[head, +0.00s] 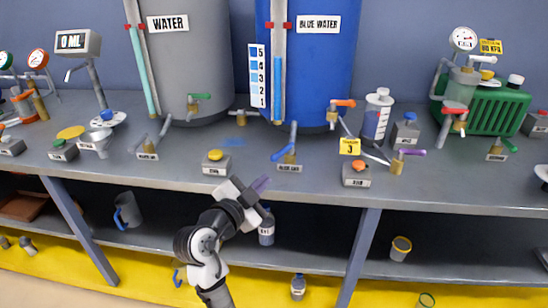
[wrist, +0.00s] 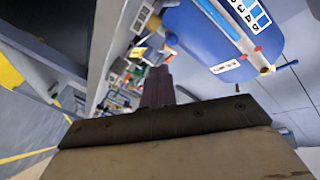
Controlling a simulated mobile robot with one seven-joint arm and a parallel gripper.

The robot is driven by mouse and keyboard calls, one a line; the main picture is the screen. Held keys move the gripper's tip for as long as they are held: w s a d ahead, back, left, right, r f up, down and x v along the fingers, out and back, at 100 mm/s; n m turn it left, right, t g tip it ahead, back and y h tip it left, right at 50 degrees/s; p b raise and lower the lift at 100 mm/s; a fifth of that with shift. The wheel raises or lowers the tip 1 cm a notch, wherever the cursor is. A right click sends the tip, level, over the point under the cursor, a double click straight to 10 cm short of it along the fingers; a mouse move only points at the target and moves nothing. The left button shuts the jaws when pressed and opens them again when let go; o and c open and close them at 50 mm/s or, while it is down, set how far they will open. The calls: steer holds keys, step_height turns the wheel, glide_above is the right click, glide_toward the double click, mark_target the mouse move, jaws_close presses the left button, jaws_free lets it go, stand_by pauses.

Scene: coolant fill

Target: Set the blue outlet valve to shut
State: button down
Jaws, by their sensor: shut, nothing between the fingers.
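A brass valve with a blue lever (head: 283,153) stands on the bench below the blue tank, behind a small plate (head: 289,168) whose print is hard to read. The lever slants down to the left. The blue tank (head: 345,60), labelled BLUE WATER, stands behind it and also shows in the wrist view (wrist: 205,45). A second brass valve on the tank has an orange lever (head: 343,102) pointing right. My gripper (head: 265,183) is shut and empty near the bench's front edge, apart from the blue lever. Its fingers show in the wrist view (wrist: 158,85).
A grey WATER tank (head: 195,60) stands left of the blue one. A yellow button box (head: 216,163) and an orange button box (head: 357,173) flank the blue-lever valve. A purple-lever valve (head: 400,160) stands further right. A bottle (head: 267,228) is on the lower shelf.

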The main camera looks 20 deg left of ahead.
mark_target(283, 154)
steer(key=d+r+m+y+p, duration=0.2)
steer(key=d+m, duration=0.3)
steer(key=m, duration=0.1)
steer(key=w+p, duration=0.1)
steer(key=w, duration=0.2)
steer(key=w+a+p, duration=0.1)
steer(key=w+p, duration=0.1)
steer(key=w, duration=0.1)
steer(key=w+a+f+p, duration=0.1)
steer(key=w, duration=0.2)
steer(key=shift+w+a, duration=0.2)
steer(key=shift+w, duration=0.1)
steer(key=shift+w+a+f+p, duration=0.1)
steer(key=shift+a+f+p, duration=0.15)
steer(key=shift+a, duration=0.25)
steer(key=shift+a+f+m+b, duration=0.15)
steer(key=shift+m+b, duration=0.15)
steer(key=shift+b, duration=0.25)
steer(key=shift+a+h+b, duration=0.1)
steer(key=shift+h+b, duration=0.2)
steer(key=shift+a+m+h+b, duration=0.15)
steer(key=shift+m+h+b, duration=0.15)
steer(key=shift+m+b, duration=0.15)
